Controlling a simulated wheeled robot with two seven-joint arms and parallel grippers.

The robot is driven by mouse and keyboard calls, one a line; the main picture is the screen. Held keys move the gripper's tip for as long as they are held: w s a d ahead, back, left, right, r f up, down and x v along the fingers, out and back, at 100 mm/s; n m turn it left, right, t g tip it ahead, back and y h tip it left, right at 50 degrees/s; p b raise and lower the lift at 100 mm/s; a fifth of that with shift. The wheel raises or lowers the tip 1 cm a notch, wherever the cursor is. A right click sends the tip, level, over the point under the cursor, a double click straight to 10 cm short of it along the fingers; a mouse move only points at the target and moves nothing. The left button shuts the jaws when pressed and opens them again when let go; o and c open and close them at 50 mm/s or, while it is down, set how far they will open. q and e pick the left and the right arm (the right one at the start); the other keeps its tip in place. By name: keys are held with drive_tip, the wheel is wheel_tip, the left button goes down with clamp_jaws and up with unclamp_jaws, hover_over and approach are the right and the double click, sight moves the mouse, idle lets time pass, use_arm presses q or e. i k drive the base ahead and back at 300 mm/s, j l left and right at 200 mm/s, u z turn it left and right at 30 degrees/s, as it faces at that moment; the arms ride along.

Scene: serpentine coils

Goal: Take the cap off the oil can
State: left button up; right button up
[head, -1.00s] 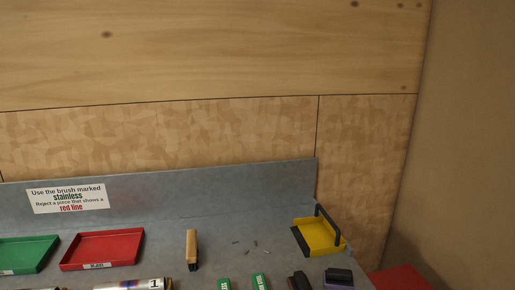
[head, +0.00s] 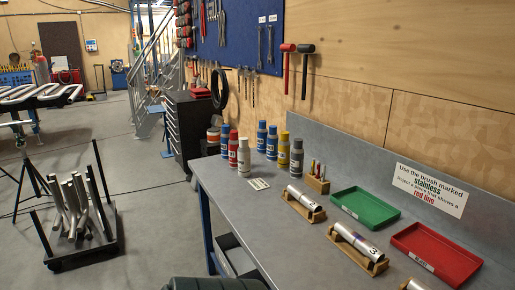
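Several capped bottle-shaped cans stand upright in two groups at the far end of the bench. The left group has a blue can (head: 225,140), a red can (head: 233,150) and a white can (head: 244,158). The right group has two blue cans (head: 262,137) (head: 272,143), a yellow can (head: 283,149) and a grey can (head: 297,158). Their labels are too small to read, so I cannot tell which is the oil can. Neither of my grippers is in view.
The grey bench (head: 300,240) has a small card (head: 259,184), a brush holder (head: 317,184), metal tubes on wooden cradles (head: 304,203), a green tray (head: 365,209) and a red tray (head: 437,254). A dark tool cabinet (head: 192,128) stands behind. Open floor (head: 150,215) lies left.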

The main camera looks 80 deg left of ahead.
sight(284, 135)
drive_tip(key=u, duration=2.25)
drive_tip(key=z, duration=0.35)
drive_tip(key=j+z, duration=0.4)
drive_tip(key=k+j+z, duration=0.1)
drive_tip(key=j+z, duration=0.35)
drive_tip(key=j, duration=0.15)
drive_tip(key=k+j, duration=0.1)
drive_tip(key=j, duration=0.3)
drive_tip(key=k+j+z, duration=0.1)
drive_tip(key=j, duration=0.25)
drive_tip(key=k+j, duration=0.1)
drive_tip(key=j, duration=0.3)
drive_tip(key=k+j+z, duration=0.1)
drive_tip(key=j, duration=0.25)
drive_tip(key=k+j, duration=0.1)
drive_tip(key=j, duration=0.25)
drive_tip(key=k+j+z, duration=0.1)
drive_tip(key=j, duration=0.3)
drive_tip(key=k+j, duration=0.15)
drive_tip(key=j, duration=0.2)
